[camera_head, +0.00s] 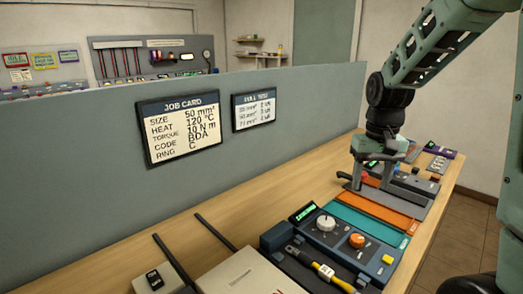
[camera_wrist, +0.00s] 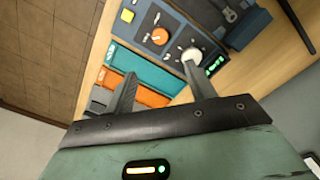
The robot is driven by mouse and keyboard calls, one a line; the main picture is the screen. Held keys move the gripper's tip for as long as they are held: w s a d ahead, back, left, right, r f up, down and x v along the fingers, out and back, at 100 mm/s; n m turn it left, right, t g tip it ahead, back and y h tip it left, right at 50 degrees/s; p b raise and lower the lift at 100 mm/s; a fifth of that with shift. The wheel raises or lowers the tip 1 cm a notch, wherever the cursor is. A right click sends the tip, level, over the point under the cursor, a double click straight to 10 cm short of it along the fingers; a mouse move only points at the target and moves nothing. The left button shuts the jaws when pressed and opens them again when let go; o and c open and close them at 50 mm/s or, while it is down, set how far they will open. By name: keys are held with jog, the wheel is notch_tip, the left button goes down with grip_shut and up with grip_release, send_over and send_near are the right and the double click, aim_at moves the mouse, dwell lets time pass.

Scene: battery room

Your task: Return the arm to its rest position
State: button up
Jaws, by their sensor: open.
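My gripper (camera_head: 372,180) hangs from my green arm above the far part of the bench in the head view. In the wrist view my gripper (camera_wrist: 162,88) has its two grey fingers spread apart with nothing between them. Below it lie a teal strip and an orange strip (camera_head: 372,207), and a control panel (camera_head: 335,243) with a white knob and an orange knob. The wrist view shows the same white knob (camera_wrist: 191,56) and orange knob (camera_wrist: 159,36) beyond the fingertips. Whether the fingers touch anything on the bench is hard to tell.
The wooden bench (camera_head: 180,244) runs along a grey partition (camera_head: 80,150) bearing a job card (camera_head: 178,128) and a smaller card (camera_head: 254,110). A yellow-handled tool (camera_head: 322,270) lies at the front. More devices stand at the bench's far end. Tiled floor (camera_head: 463,222) is open at right.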

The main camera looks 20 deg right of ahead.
jog(key=s+a+f+n, duration=0.1)
jog(key=a+n, duration=0.2)
jog(key=a, duration=0.7)
jog(key=s+a+n, duration=0.2)
jog(key=a+n, duration=0.1)
jog(key=a, duration=0.7)
jog(key=s+a+f+n, duration=0.2)
jog(key=s+a+n, duration=0.4)
jog(key=s+a, duration=0.6)
jog(key=shift+s+a+n+y, duration=0.3)
jog(key=shift+s+a+n, duration=0.1)
jog(key=shift+s, duration=0.2)
jog(key=shift+w+d, duration=0.1)
jog(key=shift+d, duration=0.05)
